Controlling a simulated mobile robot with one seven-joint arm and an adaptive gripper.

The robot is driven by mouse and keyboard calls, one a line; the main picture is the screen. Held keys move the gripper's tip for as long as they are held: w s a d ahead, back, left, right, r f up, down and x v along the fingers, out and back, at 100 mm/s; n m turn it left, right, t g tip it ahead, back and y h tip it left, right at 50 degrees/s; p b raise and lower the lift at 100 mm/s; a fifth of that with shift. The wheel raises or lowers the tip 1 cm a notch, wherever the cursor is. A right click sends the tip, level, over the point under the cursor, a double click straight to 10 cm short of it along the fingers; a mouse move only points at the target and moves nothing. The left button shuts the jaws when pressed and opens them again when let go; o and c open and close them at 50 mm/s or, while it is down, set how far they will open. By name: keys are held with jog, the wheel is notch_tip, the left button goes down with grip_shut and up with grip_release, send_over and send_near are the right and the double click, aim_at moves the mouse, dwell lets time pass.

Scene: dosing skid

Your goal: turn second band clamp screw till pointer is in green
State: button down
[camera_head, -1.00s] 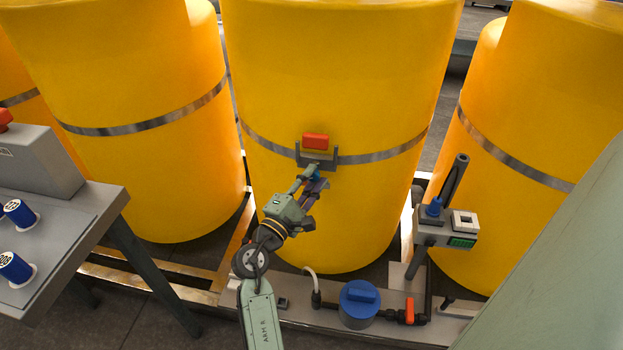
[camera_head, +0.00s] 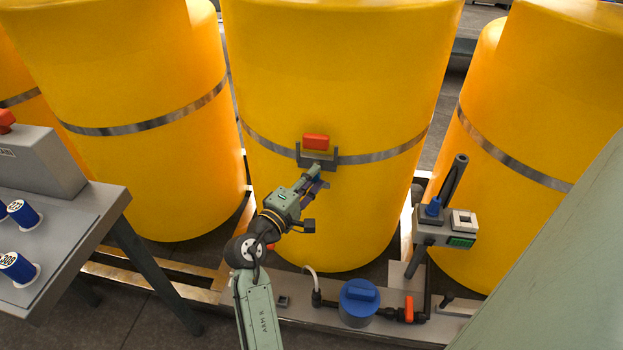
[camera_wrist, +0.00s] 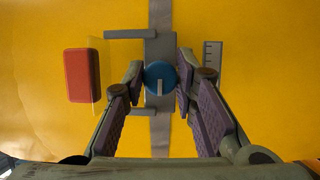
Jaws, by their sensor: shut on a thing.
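A grey band clamp (camera_head: 304,161) sits on the steel band around the middle yellow tank, below a red-orange block (camera_head: 316,141). In the wrist view, the clamp's blue round screw knob (camera_wrist: 157,70) shows with a pale mark on its lower half. My gripper (camera_wrist: 160,80) is shut on this knob, one purple-padded finger on each side. In the head view my gripper (camera_head: 318,183) hides the knob. A small grey ruled plate (camera_wrist: 213,56) is right of the clamp in the wrist view. I cannot make out a pointer or a green zone.
Yellow tanks (camera_head: 150,90) stand on both sides. A grey-blue instrument box (camera_head: 446,228) is at right. Below are a blue-topped pump (camera_head: 359,300) and a red valve handle (camera_head: 409,310). A bench (camera_head: 75,235) with blue spools stands at left.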

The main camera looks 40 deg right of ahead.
jog(key=shift+r, duration=0.1)
jog(key=c, duration=1.3)
grip_release()
jog(key=v, duration=1.2)
